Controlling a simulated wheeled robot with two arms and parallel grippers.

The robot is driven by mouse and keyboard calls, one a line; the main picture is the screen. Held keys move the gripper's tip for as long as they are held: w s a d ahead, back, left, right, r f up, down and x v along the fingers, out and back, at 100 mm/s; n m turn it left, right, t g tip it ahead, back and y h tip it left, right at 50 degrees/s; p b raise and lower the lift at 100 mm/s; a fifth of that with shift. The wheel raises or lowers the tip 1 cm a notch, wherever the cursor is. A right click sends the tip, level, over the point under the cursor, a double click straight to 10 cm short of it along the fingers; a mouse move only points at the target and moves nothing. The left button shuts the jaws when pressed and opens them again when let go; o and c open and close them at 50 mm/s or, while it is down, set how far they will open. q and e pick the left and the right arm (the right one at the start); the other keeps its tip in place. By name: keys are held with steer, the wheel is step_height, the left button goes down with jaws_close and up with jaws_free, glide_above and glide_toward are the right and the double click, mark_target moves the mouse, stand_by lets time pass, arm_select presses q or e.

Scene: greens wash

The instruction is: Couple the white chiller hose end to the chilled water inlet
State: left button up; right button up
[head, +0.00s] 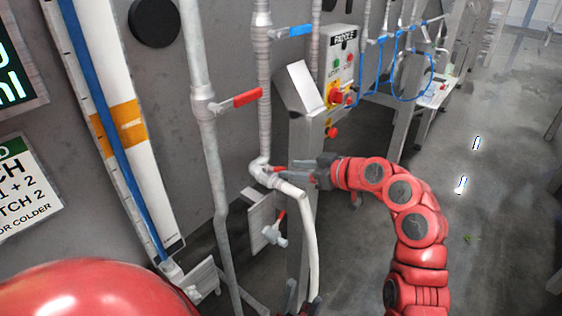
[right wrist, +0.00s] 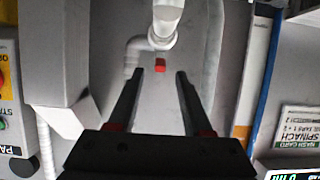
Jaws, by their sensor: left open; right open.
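The white chiller hose (head: 309,232) rises from the bottom of the head view, and its upper end (head: 291,189) meets the grey pipe elbow of the inlet (head: 264,172). In the right wrist view the white hose end (right wrist: 168,14) also meets the elbow (right wrist: 138,46); I cannot tell whether it is locked. A small red tab (right wrist: 160,65) shows at the joint. My right gripper (head: 290,171) is open beside the joint, and the tab lies between its fingertips (right wrist: 158,75) in the picture.
A control box (head: 340,75) with buttons stands on a grey post behind the joint. Pipes with a red lever (head: 235,101) and a blue lever (head: 288,31) run down the wall. A red-handled valve (head: 274,232) hangs left of the hose.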

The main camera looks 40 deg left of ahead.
mark_target(282, 182)
steer(key=p+x, duration=0.1)
steer(key=x, duration=0.4)
steer(key=shift+d, duration=0.1)
jaws_close()
step_height(282, 182, down, 2)
steer(key=y+b, duration=0.1)
steer(key=b, duration=0.4)
steer(key=y+b, duration=0.1)
steer(key=b, duration=0.3)
steer(key=shift+d+f+y+b, duration=0.15)
steer(key=shift+d+y+b, duration=0.05)
steer(key=shift+y+b, duration=0.4)
steer(key=shift+b, duration=0.2)
steer(key=shift+s+r, duration=0.1)
steer(key=shift+r, duration=0.2)
